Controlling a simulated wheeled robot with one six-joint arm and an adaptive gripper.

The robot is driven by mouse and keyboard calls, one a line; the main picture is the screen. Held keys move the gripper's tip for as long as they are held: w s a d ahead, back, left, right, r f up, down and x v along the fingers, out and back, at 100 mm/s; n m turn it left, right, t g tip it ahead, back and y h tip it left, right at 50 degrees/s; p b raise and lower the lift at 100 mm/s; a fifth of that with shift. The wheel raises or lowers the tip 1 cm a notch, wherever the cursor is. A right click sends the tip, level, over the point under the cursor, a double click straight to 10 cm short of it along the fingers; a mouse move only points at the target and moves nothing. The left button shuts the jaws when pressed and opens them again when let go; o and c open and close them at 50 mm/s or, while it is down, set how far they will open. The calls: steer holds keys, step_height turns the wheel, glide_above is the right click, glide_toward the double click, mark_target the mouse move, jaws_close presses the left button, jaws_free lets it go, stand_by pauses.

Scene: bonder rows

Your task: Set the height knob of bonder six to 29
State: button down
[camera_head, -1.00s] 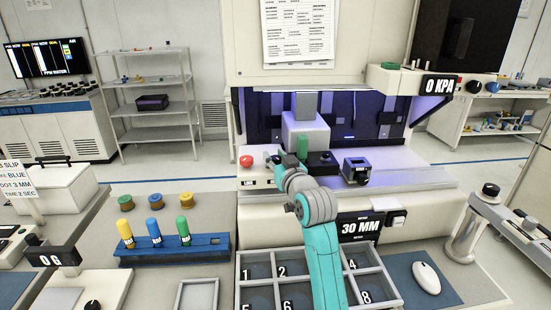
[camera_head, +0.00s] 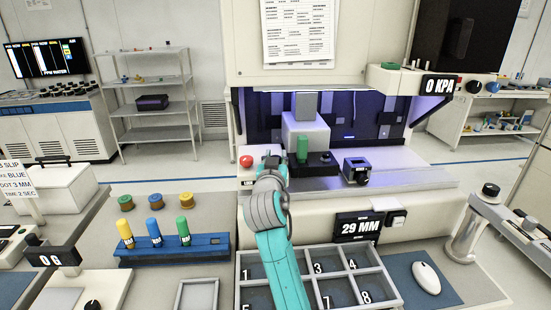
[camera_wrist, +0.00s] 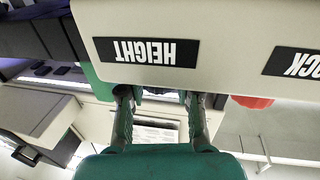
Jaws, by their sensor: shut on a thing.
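The bonder's display (camera_head: 360,227) reads 29 MM on its front panel. In the wrist view the HEIGHT label (camera_wrist: 146,51) appears upside down on the pale panel. My gripper (camera_wrist: 157,97) has its two fingers either side of the dark height knob (camera_wrist: 157,91), just beside that label, and is shut on it. Most of the knob is hidden by the panel edge and the fingers. In the head view my gripper (camera_head: 269,163) is at the left of the bonder's front, and my arm hides the knob.
A red button (camera_head: 246,160) is close to the left of my gripper. A green cylinder (camera_head: 302,149) stands on the bonder. A numbered compartment tray (camera_head: 387,290) lies below my arm. A blue rack (camera_head: 205,245) with coloured pegs is at the left, a mouse (camera_head: 427,276) at the right.

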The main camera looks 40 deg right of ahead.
stand_by(0.5)
steer(key=c, duration=0.8)
jaws_free()
steer(key=shift+o, duration=0.2)
steer(key=v, duration=1.2)
steer(key=shift+w+a, duration=0.1)
steer(key=shift+a, duration=0.05)
